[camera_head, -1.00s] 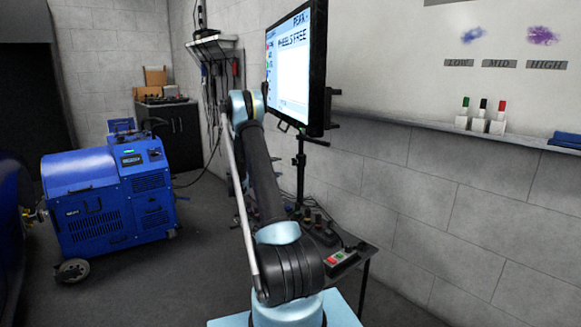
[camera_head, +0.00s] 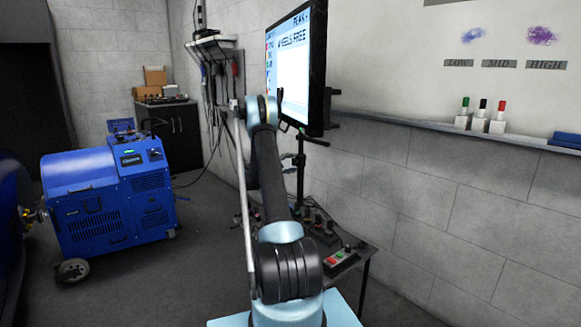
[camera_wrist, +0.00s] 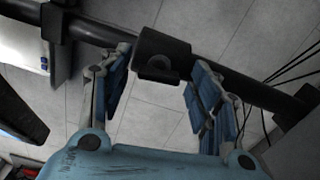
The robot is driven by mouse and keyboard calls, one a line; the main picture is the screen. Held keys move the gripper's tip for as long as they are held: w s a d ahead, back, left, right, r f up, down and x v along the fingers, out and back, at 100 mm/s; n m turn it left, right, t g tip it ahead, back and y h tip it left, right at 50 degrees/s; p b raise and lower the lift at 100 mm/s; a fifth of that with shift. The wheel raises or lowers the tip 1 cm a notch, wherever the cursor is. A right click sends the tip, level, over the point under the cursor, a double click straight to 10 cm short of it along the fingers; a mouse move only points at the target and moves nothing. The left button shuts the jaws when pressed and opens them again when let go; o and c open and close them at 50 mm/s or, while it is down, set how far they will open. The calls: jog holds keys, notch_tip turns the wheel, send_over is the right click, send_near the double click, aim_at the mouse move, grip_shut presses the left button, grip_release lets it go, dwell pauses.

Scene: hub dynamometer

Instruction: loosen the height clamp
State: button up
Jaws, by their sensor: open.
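The height clamp looks like a black collar with a round knob or bolt head (camera_wrist: 163,52) on a dark post (camera_wrist: 240,88) in the wrist view. My gripper (camera_wrist: 158,68) is open, with one blue-padded finger on each side of the collar. The fingertips reach close to the post; I cannot tell whether they touch it. In the head view the black post (camera_head: 299,185) stands below the screen (camera_head: 296,75). My arm covers part of that area, and my gripper shows only in small part near the post.
The screen reads "WHEELS FREE". A low table with a control box (camera_head: 340,262) and several knobs stands below it by the wall. A blue dynamometer unit (camera_head: 105,205) stands at left. A shelf (camera_head: 420,127) with markers runs along the right wall. Cables hang near the back corner.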

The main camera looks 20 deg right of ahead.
jog(key=shift+c, duration=0.3)
jog(key=c, duration=1)
jog(key=shift+m, duration=1)
jog(key=shift+s, duration=0.1)
jog(key=o, duration=1.1)
jog(key=shift+f, duration=0.1)
jog(key=shift+c, duration=0.2)
jog(key=shift+a, duration=0.1)
